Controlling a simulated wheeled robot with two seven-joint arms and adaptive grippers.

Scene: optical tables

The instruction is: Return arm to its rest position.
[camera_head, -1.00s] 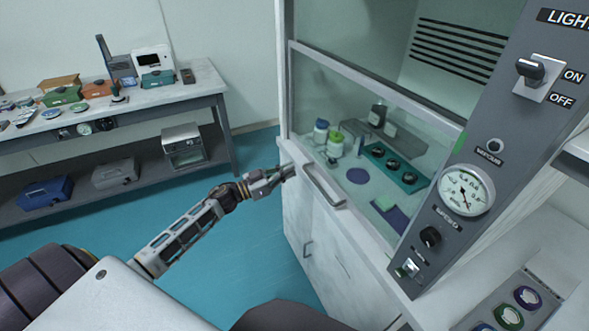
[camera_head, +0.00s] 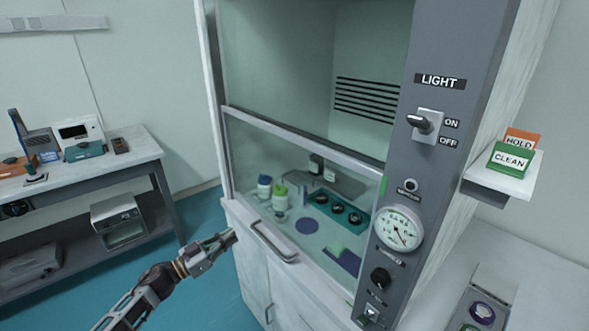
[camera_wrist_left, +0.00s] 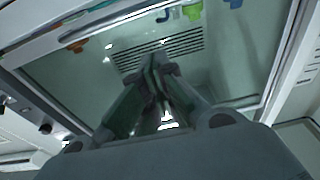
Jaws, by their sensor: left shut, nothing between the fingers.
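My left gripper (camera_head: 229,238) is in front of the fume hood, at the left end of the sash handle (camera_head: 272,241) and apart from it as far as I can see. It is shut and empty. In the left wrist view its fingers (camera_wrist_left: 154,62) meet at the tips, with the hood's vent slats beyond them. The glass sash (camera_head: 300,180) of the hood is partly lowered, with bottles and a green tray behind it. My right gripper is not in view.
A side bench (camera_head: 140,150) with instruments and a lower shelf stands at the left. The hood's control panel (camera_head: 425,170) has a light switch (camera_head: 424,122) and a gauge (camera_head: 399,229). A small shelf (camera_head: 500,183) at the right holds HOLD and CLEAN cards. Blue floor (camera_head: 200,215) is free between bench and hood.

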